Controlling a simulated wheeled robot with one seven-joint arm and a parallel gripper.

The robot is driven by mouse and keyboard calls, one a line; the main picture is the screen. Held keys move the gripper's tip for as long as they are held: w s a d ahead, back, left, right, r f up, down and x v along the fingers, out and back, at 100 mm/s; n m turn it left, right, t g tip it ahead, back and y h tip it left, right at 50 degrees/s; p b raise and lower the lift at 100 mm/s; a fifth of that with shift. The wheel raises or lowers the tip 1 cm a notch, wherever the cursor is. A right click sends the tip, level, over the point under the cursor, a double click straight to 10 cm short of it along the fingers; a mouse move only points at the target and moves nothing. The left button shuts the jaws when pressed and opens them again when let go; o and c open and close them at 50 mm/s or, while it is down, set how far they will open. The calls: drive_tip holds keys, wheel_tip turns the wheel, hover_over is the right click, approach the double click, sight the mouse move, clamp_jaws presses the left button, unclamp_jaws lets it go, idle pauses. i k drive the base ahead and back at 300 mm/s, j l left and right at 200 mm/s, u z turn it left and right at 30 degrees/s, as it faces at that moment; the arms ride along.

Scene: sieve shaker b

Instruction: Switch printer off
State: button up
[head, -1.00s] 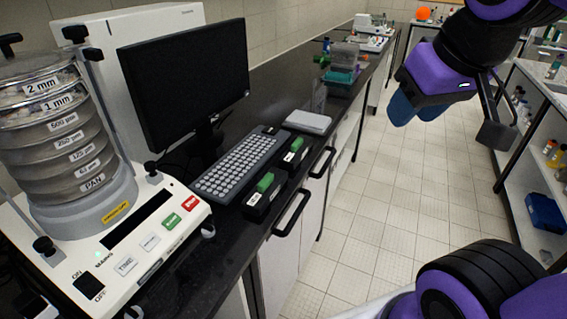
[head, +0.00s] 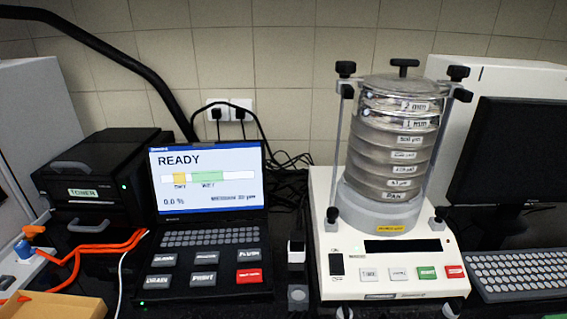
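A black box-shaped machine with a green "TONER" label, which looks like the printer (head: 105,165), stands at the left of the bench in the head view. A small green light glows on its front. No clearly marked power switch on it can be made out. My gripper and arm are not in view.
A laptop-like unit (head: 205,180) reading "READY" stands right of the printer. The sieve shaker (head: 385,250), a monitor (head: 515,150) and a keyboard (head: 525,275) are farther right. Orange cables (head: 90,248) and a white power strip (head: 22,262) lie at front left.

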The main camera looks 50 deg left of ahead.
sight(46, 202)
drive_tip(key=u, duration=2.6)
